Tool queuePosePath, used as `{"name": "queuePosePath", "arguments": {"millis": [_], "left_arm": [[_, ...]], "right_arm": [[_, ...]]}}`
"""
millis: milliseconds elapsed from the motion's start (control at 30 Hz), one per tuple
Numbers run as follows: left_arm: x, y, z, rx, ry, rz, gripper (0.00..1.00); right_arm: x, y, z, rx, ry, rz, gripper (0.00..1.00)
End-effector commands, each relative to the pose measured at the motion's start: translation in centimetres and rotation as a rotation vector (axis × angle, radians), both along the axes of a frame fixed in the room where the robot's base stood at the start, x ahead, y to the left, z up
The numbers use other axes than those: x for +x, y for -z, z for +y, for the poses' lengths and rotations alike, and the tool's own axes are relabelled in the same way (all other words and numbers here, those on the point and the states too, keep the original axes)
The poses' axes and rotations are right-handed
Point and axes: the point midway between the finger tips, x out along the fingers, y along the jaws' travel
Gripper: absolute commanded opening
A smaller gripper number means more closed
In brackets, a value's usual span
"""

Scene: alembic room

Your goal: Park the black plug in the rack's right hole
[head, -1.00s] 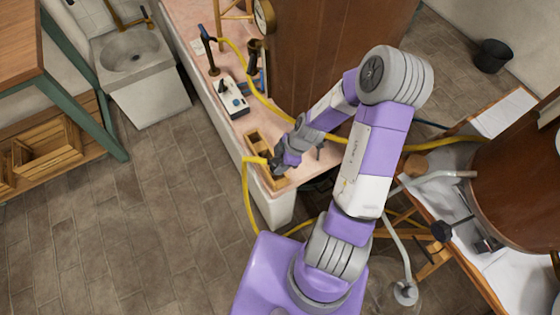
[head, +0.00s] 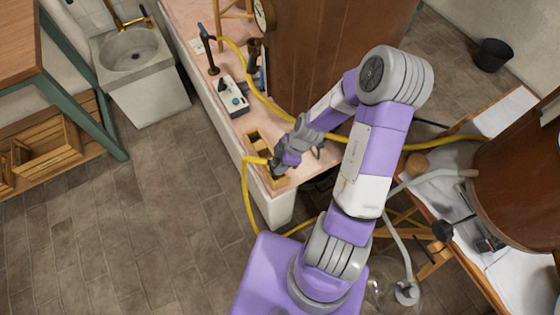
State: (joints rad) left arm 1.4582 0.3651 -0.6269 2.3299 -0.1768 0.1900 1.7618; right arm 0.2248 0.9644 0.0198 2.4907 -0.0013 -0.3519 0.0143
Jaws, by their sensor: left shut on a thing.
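The wooden rack (head: 254,137) sits near the front end of the pink counter. My left gripper (head: 277,164) is at the rack's near end, pointing down and shut on a small dark thing, which I take to be the black plug. The jaws and arm hide most of the plug. A yellow cable (head: 256,160) reaches the jaws from the left and hangs over the counter's edge. The rack's right hole is hidden, and I cannot tell whether the plug is in it or above it. My right gripper is not in view.
A white control box (head: 231,97) and a dark tap-like post (head: 208,48) stand farther back on the counter (head: 190,22). A large brown wooden vessel (head: 310,55) stands to the right of them. Another yellow hose runs behind my arm. Open tiled floor lies left.

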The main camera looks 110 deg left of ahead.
Motion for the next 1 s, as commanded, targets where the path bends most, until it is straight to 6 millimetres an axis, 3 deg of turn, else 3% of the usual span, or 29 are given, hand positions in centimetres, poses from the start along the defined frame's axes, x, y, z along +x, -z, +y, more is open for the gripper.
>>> {"name": "queuePosePath", "arguments": {"millis": [1000], "left_arm": [[0.0,1.2,0.0,0.000,0.000,0.000,0.11]], "right_arm": [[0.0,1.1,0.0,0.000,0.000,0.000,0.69]]}}
